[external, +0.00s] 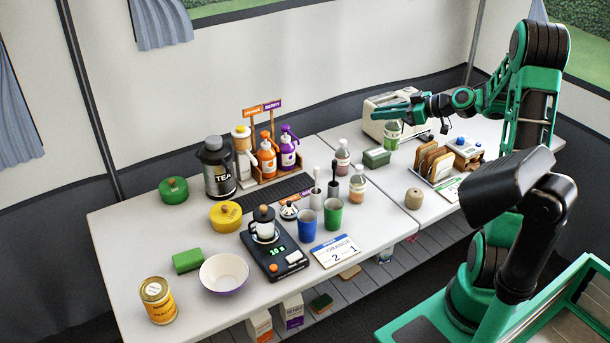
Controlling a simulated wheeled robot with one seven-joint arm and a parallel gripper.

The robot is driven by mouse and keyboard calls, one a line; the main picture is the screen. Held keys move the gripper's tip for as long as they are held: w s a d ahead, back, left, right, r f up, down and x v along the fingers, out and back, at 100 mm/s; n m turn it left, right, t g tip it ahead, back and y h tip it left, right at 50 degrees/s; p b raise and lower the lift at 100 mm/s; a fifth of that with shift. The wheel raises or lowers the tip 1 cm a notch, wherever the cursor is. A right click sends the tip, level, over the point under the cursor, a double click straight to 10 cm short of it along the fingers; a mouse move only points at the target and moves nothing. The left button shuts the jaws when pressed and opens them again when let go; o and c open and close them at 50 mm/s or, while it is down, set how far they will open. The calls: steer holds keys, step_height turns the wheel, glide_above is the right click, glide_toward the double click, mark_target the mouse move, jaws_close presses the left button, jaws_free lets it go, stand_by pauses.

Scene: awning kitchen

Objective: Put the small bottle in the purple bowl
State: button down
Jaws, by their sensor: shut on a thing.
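The purple bowl (224,273), pale inside with a purple underside, sits empty at the front left of the white table. My gripper (393,115) is at the back right, in front of the toaster, far from the bowl. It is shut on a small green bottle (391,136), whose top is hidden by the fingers. I cannot tell whether the bottle touches the table. Two other small bottles with grey caps, one pink (342,158) and one orange (357,186), stand to the left of my gripper.
A yellow can (158,302) and a green block (188,261) flank the bowl. A toast rack (434,160) is at right.

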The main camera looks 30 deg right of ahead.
step_height(320, 180, up, 7)
steer(key=a+n+g+y, duration=0.5)
steer(key=a+n, duration=0.1)
steer(key=a, duration=3.2)
steer(key=s+a+n+g+y, duration=0.1)
steer(key=s+a+n+g, duration=0.2)
steer(key=s+a, duration=1.05)
steer(key=s+a+n+g, duration=0.3)
steer(key=s+a, duration=0.8)
steer(key=a, duration=0.6)
step_height(320, 180, down, 11)
steer(key=w, duration=0.1)
steer(key=w+d+f, duration=0.4)
steer(key=w+f, duration=0.6)
steer(key=f, duration=0.1)
steer(key=shift+w+d, duration=0.2)
steer(key=shift+d, duration=0.15)
steer(key=shift+f, duration=0.1)
